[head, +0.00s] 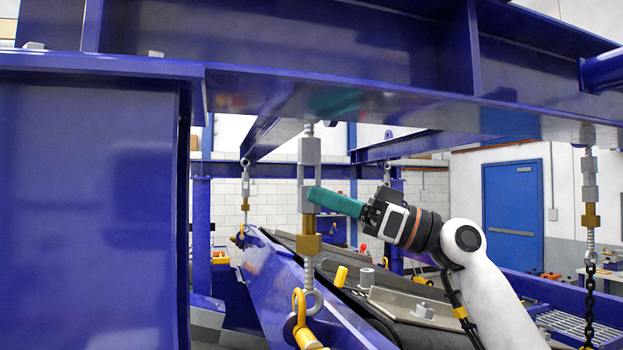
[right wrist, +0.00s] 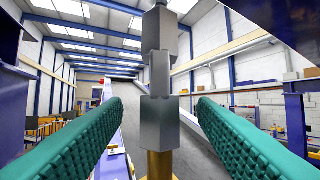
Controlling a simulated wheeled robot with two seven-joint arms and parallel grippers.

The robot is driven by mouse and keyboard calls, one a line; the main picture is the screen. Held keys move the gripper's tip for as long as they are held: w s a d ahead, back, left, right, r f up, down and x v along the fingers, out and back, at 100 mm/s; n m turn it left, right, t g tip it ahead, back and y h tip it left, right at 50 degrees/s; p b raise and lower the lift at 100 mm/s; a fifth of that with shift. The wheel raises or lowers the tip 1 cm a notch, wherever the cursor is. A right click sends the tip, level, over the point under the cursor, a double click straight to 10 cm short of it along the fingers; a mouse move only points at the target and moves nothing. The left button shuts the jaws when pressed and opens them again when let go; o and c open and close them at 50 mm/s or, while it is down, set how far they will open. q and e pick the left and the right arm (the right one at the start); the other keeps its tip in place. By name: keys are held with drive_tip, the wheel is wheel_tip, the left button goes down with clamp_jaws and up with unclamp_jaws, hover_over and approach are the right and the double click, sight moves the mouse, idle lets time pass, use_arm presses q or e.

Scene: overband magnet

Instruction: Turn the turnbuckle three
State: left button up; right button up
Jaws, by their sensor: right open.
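A turnbuckle (head: 309,160) hangs upright under the blue beam, near the middle of the head view. It has a grey steel body, a brass-coloured block below, and a threaded rod ending in an eye. My right gripper (head: 316,198) reaches it from the right, its teal fingers level with the lower body. In the right wrist view the grey turnbuckle body (right wrist: 156,110) stands between the open fingers (right wrist: 157,112), with a gap on each side. Other turnbuckles hang at the right (head: 590,190) and farther back at the left (head: 245,185). No number shows on any. My left gripper is not in view.
A blue beam (head: 380,100) crosses just above my right gripper, and a wide blue panel (head: 90,200) fills the left. A yellow shackle (head: 301,325) is below the turnbuckle's eye. A dark conveyor belt (head: 350,265) slopes behind. A chain (head: 590,300) hangs at right.

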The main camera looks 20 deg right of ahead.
drive_tip(key=d, duration=0.1)
drive_tip(key=s+d, duration=0.1)
drive_tip(key=d, duration=0.1)
drive_tip(key=s+d+b, duration=0.1)
drive_tip(key=shift+d, duration=0.25)
drive_tip(key=shift+w, duration=0.1)
drive_tip(key=o, duration=0.6)
drive_tip(key=shift+c, duration=0.2)
drive_tip(key=b+v, duration=0.7)
drive_tip(key=v, duration=0.5)
